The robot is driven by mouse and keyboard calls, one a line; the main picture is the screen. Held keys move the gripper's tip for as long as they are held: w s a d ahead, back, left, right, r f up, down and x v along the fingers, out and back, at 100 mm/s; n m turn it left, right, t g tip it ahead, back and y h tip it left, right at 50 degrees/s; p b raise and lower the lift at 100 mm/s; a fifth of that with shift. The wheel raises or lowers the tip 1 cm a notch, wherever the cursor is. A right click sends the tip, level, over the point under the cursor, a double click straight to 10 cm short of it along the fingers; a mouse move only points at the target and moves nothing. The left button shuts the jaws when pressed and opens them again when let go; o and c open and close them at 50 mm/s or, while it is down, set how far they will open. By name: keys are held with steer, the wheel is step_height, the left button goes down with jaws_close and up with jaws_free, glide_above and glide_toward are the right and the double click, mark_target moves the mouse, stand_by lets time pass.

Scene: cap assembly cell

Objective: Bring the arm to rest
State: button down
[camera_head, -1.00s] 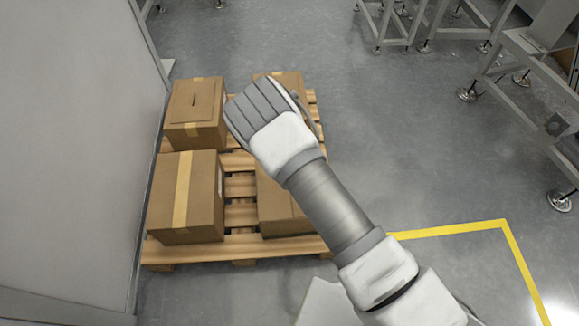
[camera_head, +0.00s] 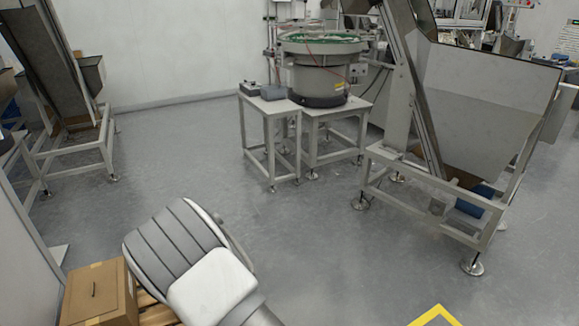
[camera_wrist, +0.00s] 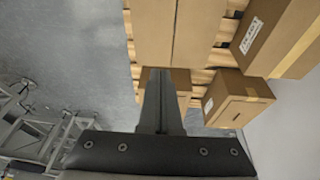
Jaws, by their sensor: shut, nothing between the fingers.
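My gripper (camera_wrist: 160,105) shows in the wrist view with its fingers together and nothing between them. It points toward cardboard boxes on a wooden pallet; one box (camera_wrist: 180,30) lies beyond the fingertips. I cannot tell how far the fingers are from it. In the head view my arm (camera_head: 190,255) reaches up from the bottom edge, its grey and white segments bent. The fingers are hidden in that view.
A cardboard box (camera_head: 97,293) sits on the pallet (camera_head: 152,308) at the lower left. A bowl feeder (camera_head: 318,75) stands on metal tables at the back. A hopper (camera_head: 480,110) on a metal frame is at right. The floor between is clear.

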steer(key=s+d+r+m+y, duration=0.1)
steer(key=d+r, duration=0.5)
steer(key=r, duration=0.4)
steer(key=d+r+m, duration=0.1)
steer(key=d+r, duration=0.4)
steer(key=r, duration=0.4)
steer(key=s+d+r+m+y, duration=0.1)
steer(key=d+r, duration=0.5)
steer(key=r, duration=0.4)
steer(key=s+d+r+m+t+h, duration=0.1)
steer(key=s+d+r+h, duration=0.1)
steer(key=s+d+r, duration=0.5)
steer(key=s+d+r+m+t+h, duration=0.1)
steer(key=s+d+r+t, duration=0.15)
steer(key=s+d, duration=0.9)
step_height(320, 180, up, 21)
steer(key=g+p, duration=0.1)
steer(key=p, duration=1.9)
steer(key=shift+s+a+f, duration=0.15)
steer(key=shift+a+f, duration=0.05)
steer(key=shift+a, duration=0.15)
steer(key=shift+a, duration=0.2)
